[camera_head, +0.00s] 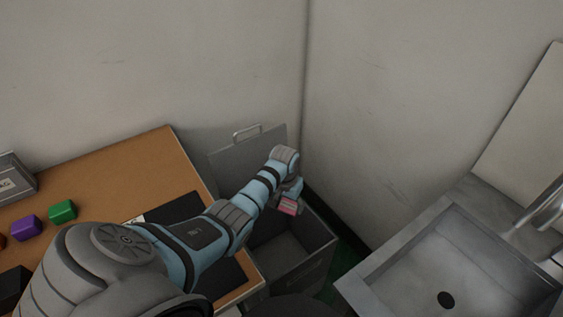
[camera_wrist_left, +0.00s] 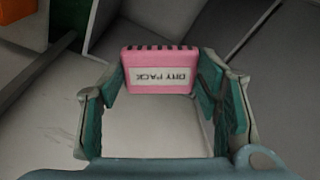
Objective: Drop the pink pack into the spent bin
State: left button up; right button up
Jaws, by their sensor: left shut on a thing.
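The pink pack (camera_head: 288,206) is held in my left gripper (camera_head: 290,197), over the open grey bin (camera_head: 318,254) in the head view. In the left wrist view the pink pack (camera_wrist_left: 160,72) has a white label and sits between the two fingers of my left gripper (camera_wrist_left: 162,85), which is shut on it. The bin stands on the floor between the wooden table and the sink, its lid raised at the back and its inside looking empty where it shows. My arm hides part of the bin. My right gripper is not in view.
A wooden table (camera_head: 130,168) at the left bears a purple block (camera_head: 26,228), a green block (camera_head: 62,211) and a grey box (camera_head: 12,180). A metal sink (camera_head: 400,262) stands at the right. Walls meet in a corner behind the bin.

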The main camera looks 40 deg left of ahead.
pick_arm(q)
jog(key=a+f+n+b, duration=0.1)
jog(key=a+f+b, duration=0.3)
jog(key=f+b, duration=0.4)
notch_tip(320, 180, down, 3)
jog(key=shift+a+f, duration=0.1)
jog(key=shift+a, duration=0.3)
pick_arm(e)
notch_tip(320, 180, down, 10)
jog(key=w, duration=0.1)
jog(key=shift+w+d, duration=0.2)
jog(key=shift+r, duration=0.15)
pick_arm(q)
jog(key=o, duration=1.2)
jog(key=shift+r, duration=0.2)
jog(key=r, duration=0.4)
jog(key=s+r, duration=0.1)
jog(key=r, duration=0.6)
jog(key=shift+s+d+r, duration=0.3)
jog(key=shift+s+r, duration=0.1)
